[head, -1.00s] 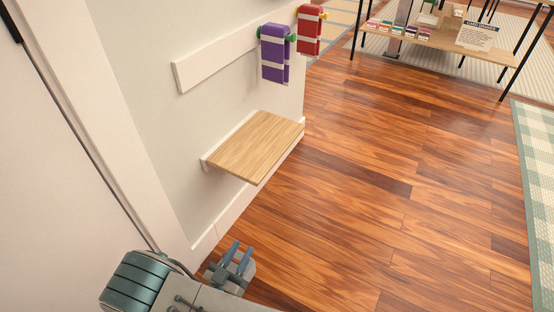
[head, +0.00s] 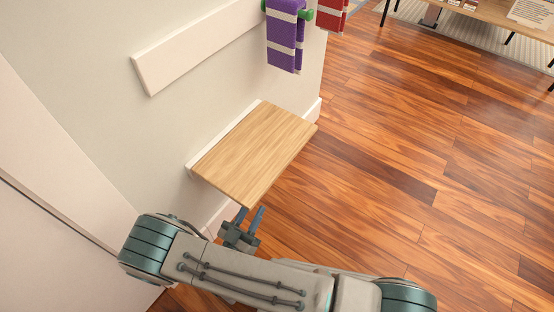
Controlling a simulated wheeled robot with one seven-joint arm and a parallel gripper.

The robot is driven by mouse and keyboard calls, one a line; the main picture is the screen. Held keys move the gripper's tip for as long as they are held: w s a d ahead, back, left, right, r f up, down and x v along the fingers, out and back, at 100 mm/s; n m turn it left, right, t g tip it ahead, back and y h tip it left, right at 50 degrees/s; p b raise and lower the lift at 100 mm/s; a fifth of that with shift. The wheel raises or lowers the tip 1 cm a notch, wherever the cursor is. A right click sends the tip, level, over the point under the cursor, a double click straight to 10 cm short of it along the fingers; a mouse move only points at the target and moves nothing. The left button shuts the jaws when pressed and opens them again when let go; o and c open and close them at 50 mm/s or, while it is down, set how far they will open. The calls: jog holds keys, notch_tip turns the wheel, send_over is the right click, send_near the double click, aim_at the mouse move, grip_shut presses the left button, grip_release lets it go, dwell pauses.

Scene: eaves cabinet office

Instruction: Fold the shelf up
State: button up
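The shelf (head: 256,152) is a light wooden board on a white wall rail, low on the pale wall. It sticks out flat from the wall. My gripper (head: 250,217) is just below the shelf's near corner in the picture, its two blue-grey fingers pointing up toward it. The fingers are apart with nothing seen between them. I cannot tell whether a fingertip touches the board's edge. The underside of the shelf is hidden.
A white wall board (head: 195,50) runs above the shelf, with a purple striped towel (head: 285,35) and a red towel (head: 331,14) on pegs. A low wooden table (head: 500,12) stands far right. The wood floor (head: 400,170) right of the shelf is clear.

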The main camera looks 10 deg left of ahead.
aim_at(275, 171)
jog(key=b+x, duration=0.2)
jog(key=x, duration=1.1)
jog(key=shift+d, duration=0.15)
grip_shut()
